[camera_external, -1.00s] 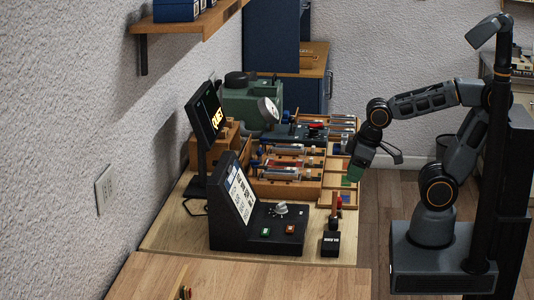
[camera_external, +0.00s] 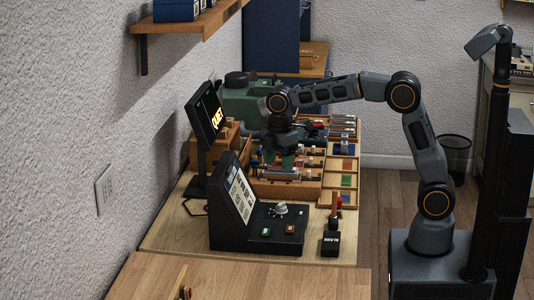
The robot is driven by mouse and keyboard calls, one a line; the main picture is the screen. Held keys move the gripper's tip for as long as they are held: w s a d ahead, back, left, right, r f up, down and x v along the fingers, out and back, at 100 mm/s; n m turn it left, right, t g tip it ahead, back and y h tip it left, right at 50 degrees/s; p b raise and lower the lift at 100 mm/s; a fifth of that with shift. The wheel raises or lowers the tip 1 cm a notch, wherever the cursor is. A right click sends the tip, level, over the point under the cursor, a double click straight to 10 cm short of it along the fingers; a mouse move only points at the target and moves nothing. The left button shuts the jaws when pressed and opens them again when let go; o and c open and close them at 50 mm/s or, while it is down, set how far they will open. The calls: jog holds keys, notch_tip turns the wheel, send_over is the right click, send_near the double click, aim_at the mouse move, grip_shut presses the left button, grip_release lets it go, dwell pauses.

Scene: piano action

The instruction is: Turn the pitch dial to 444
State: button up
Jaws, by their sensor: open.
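The pitch dial (camera_external: 281,209) is a light grey knob on top of the black console (camera_external: 228,228) near the front of the wooden workbench. Its setting is too small to read. A green button (camera_external: 265,232) and a red-brown button (camera_external: 290,229) sit in front of it. My gripper (camera_external: 284,160) points down over the wooden tray of parts, behind the console and apart from the dial. It is open; its fingertips blend with the tray contents behind.
A monitor reading "QUIET" (camera_external: 208,114) stands left of my gripper. A green machine (camera_external: 240,100) is behind. A black block with a handle (camera_external: 331,243) stands right of the console.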

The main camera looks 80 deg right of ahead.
aim_at(280, 204)
jog(key=shift+n, duration=0.9)
jog(key=f, duration=1.3)
jog(key=shift+s+f, duration=0.25)
jog(key=shift+f, duration=0.05)
jog(key=c, duration=0.9)
jog(key=shift+o, duration=0.2)
